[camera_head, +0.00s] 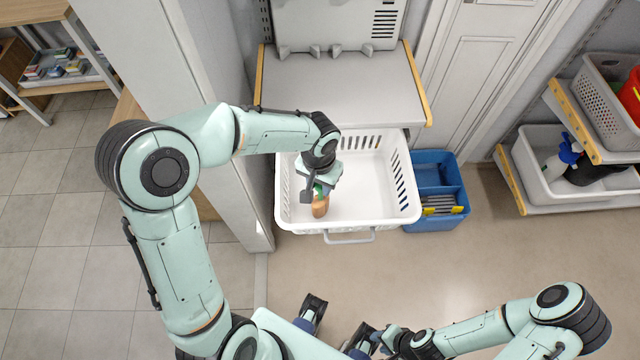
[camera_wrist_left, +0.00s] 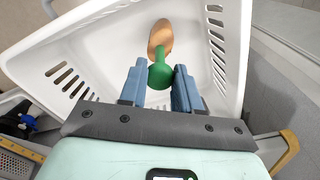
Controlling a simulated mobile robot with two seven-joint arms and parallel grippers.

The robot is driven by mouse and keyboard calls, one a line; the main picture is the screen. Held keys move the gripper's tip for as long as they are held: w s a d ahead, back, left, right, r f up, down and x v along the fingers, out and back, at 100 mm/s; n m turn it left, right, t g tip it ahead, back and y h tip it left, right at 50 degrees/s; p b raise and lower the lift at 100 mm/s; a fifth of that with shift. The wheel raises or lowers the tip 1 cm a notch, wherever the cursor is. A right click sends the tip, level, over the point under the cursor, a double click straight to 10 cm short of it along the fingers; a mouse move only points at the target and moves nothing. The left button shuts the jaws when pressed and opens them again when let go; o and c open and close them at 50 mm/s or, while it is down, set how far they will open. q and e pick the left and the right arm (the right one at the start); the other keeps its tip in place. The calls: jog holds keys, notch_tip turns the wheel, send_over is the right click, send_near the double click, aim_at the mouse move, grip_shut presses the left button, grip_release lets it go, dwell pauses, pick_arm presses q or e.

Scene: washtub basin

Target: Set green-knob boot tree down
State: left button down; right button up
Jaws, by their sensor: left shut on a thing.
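The green-knob boot tree (camera_head: 320,207) has a tan wooden body and a green round knob. In the left wrist view the boot tree (camera_wrist_left: 160,42) has its knob between the two blue fingers. My left gripper (camera_head: 318,188) is shut on the knob and points down into the white basket (camera_head: 388,214). The wooden end is inside the basket near its front left. I cannot tell whether it touches the basket floor.
The basket has slotted walls and a front handle (camera_head: 349,238). A blue divided bin (camera_head: 436,190) stands close to its right. A grey shelf (camera_head: 345,90) is behind it. A cabinet side panel (camera_head: 225,120) rises at the left. The basket floor right of the boot tree is clear.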

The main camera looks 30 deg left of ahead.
pick_arm(q)
jog(key=shift+f, duration=0.35)
jog(key=shift+f, duration=0.15)
jog(key=c, duration=0.8)
grip_release()
jog(key=r+p, duration=0.1)
jog(key=r, duration=1.1)
jog(key=shift+s+r, duration=0.2)
